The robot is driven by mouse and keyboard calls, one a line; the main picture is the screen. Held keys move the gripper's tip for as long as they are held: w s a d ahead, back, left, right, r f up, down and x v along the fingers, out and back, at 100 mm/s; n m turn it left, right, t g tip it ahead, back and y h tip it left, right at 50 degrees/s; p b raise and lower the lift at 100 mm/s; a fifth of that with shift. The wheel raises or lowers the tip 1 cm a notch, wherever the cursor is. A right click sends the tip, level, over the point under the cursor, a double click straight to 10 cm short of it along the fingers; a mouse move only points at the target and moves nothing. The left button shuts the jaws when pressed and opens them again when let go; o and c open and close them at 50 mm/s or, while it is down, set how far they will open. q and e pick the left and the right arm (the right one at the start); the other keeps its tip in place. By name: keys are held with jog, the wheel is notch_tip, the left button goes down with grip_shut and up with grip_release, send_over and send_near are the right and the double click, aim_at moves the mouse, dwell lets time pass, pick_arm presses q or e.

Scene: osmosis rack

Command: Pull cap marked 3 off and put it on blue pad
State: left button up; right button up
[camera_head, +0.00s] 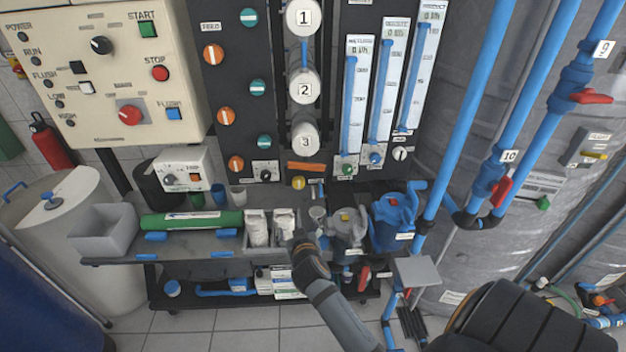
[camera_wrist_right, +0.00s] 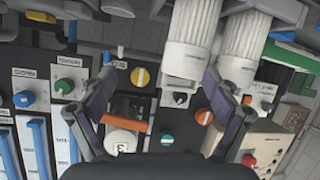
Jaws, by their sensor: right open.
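The cap marked 3 (camera_head: 305,142) is a round whitish end cap, the lowest of three stacked on the dark panel. It also shows in the right wrist view (camera_wrist_right: 122,140), low and left of centre, beyond the fingers and partly cut off by my gripper body. My right gripper (camera_head: 301,238) is over the bench's front part, below the cap and apart from it. Its fingers (camera_wrist_right: 162,85) are spread with nothing held between them. Small blue pads lie on the bench, one at the front edge (camera_head: 222,254); I cannot tell which is the task's pad. My left gripper is not in view.
White ribbed cartridges (camera_head: 257,230) stand in a bench tray beside my right gripper. A green tube (camera_head: 191,220) and grey bin (camera_head: 104,229) are left. A blue pump (camera_head: 393,213) and blue pipes (camera_head: 469,120) are right. An orange block (camera_head: 305,166) sits under cap 3.

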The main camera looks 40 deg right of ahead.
notch_tip(320, 180, up, 19)
jog(key=s+d+m+t+h, duration=0.2)
jog(key=d+m+t+h, duration=0.1)
jog(key=m+h, duration=0.1)
send_near(306, 146)
jog(key=shift+x, duration=1.7)
jog(key=shift+n, duration=0.3)
jog(key=b+x, duration=0.1)
jog(key=x, duration=0.5)
jog(key=shift+w+d, duration=0.2)
jog(key=shift+w, duration=0.1)
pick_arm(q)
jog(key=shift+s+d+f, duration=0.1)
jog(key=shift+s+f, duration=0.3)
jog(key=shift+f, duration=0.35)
pick_arm(e)
jog(key=shift+x, duration=0.95)
jog(key=shift+y, duration=0.3)
jog(key=c, duration=1.5)
jog(key=shift+o, duration=0.2)
jog(key=shift+s+a, duration=0.15)
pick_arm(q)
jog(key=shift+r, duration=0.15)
pick_arm(e)
jog(key=shift+v, duration=2.1)
